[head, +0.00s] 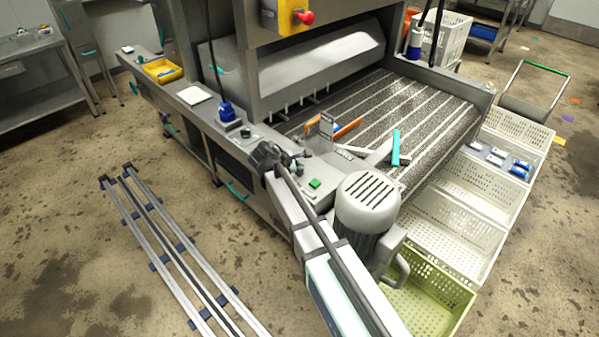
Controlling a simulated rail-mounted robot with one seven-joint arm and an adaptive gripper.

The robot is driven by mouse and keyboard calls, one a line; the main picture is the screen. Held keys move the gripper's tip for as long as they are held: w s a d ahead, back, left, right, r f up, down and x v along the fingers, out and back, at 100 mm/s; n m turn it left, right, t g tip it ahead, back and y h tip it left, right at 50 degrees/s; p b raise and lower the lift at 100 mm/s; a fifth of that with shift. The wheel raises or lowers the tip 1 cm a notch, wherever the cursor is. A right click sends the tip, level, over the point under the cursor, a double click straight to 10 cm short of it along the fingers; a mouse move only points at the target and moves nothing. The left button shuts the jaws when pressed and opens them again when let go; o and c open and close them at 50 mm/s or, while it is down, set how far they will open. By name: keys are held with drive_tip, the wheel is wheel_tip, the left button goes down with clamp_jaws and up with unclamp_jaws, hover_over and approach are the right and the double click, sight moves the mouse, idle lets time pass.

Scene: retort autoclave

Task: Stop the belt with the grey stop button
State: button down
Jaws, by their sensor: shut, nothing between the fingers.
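The belt (385,115) is a dark mesh with pale stripes, running out of the steel machine. A grey control ledge (322,170) lies along the belt's near side and carries a green button (314,183). I cannot clearly make out the grey stop button; my gripper and arm cover part of the ledge. My gripper (288,158) is dark, shut and empty, at the left part of this ledge, left of and beyond the green button. I cannot tell whether it touches anything.
A grey slotted motor housing (368,200) stands right of my arm. Orange and teal pieces (396,148) lie at the belt's near edge. A black knob (245,132) and blue bottle (226,111) are left of my gripper. White crates (455,220) and a green crate (425,310) stand right.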

sight(299, 173)
drive_tip(key=shift+f, duration=0.45)
idle(0.3)
drive_tip(key=shift+r, duration=0.15)
drive_tip(key=shift+r+p, duration=0.55)
drive_tip(key=shift+r, duration=0.25)
drive_tip(key=shift+r+p, duration=1.6)
drive_tip(key=shift+r, duration=0.95)
drive_tip(key=shift+f, duration=0.1)
